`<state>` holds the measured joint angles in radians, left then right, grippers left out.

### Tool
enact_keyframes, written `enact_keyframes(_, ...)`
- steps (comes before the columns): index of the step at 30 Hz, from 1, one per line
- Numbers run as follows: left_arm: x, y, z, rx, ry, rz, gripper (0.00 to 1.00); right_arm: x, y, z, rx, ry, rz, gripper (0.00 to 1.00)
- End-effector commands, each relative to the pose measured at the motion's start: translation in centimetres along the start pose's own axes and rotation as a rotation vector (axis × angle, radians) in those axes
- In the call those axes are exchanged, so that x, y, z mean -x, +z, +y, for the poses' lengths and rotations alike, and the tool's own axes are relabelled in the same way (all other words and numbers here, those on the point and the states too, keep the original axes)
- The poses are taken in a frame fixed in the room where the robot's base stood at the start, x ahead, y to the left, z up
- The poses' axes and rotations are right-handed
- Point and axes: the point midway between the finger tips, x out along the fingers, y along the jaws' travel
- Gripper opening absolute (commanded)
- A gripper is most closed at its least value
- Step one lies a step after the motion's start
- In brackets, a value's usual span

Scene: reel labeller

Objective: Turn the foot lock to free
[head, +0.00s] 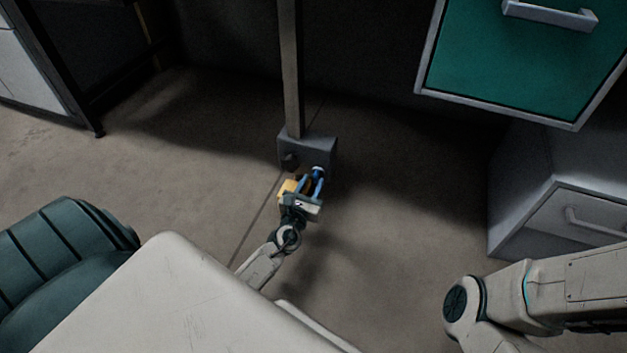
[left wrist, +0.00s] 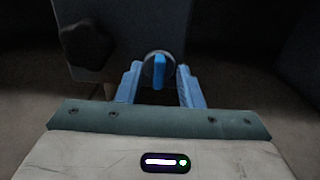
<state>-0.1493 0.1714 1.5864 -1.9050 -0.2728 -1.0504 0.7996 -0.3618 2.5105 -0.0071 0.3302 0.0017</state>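The foot lock is a round grey knob with an upright blue bar, on the front of a grey block (head: 296,148) at the foot of a post. The knob (head: 318,170) shows at the block's right side in the head view. In the left wrist view the knob (left wrist: 159,70) is straight ahead, its blue bar about vertical. My left gripper (head: 315,180) is open, its two blue fingers pointing at the knob. In the left wrist view the fingertips (left wrist: 159,70) stand either side of the knob, apart from the blue bar. My right gripper is out of view.
A dark lobed knob (left wrist: 86,46) sits on the block, left of the blue-barred knob. A yellow piece (head: 287,188) shows beside my left gripper. A post (head: 291,70) rises from the block. A green drawer (head: 530,55) overhangs at upper right, and a grey cabinet (head: 525,185) stands right.

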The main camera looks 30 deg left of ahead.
Motion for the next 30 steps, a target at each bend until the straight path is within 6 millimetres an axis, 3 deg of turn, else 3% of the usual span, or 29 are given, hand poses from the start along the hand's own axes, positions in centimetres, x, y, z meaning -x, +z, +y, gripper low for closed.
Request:
enact_keyframes(5,-1.6,0.0,0.0,0.001,0.000,0.000,0.34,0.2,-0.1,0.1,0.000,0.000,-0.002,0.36)
enact_keyframes(14,-1.8,-0.1,0.0,0.000,0.000,0.001,0.34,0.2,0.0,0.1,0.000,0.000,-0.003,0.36)
enact_keyframes(20,-1.8,0.0,0.0,0.001,0.000,0.001,0.00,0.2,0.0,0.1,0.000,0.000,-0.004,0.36)
enact_keyframes(30,-1.8,-0.1,0.1,0.028,0.000,0.000,0.00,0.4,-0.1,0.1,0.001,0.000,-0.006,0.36)
